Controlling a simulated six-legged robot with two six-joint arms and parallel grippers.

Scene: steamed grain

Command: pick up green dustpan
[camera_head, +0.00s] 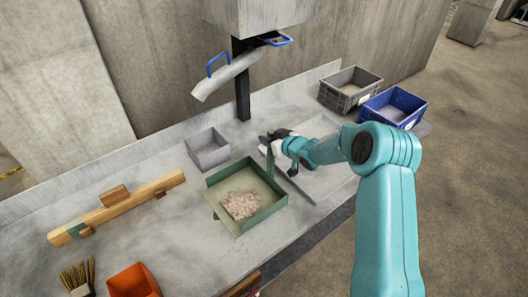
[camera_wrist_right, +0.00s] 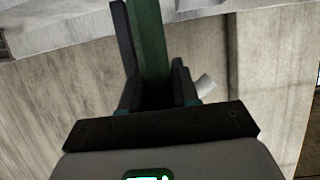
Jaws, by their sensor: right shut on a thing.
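The green dustpan (camera_head: 262,218) is a shallow, open green pan with a heap of pale grain (camera_head: 241,204) in it, at the middle of the worktop in the head view. A green upright piece (camera_head: 270,163) stands at its back right corner. My right gripper (camera_head: 275,142) is at that upright piece, beyond the pan's back right edge. In the right wrist view a green bar (camera_wrist_right: 149,45) runs up between the fingers, and the gripper is shut on it. I cannot tell whether the pan touches the worktop. My left gripper is not in view.
A small grey bin (camera_head: 208,150) stands behind the pan. A chute with blue handles (camera_head: 226,80) hangs above. A grey crate (camera_head: 349,88) and a blue crate (camera_head: 394,105) are at the back right. A wooden beam (camera_head: 120,208), brush (camera_head: 78,277) and orange bin (camera_head: 134,282) are left.

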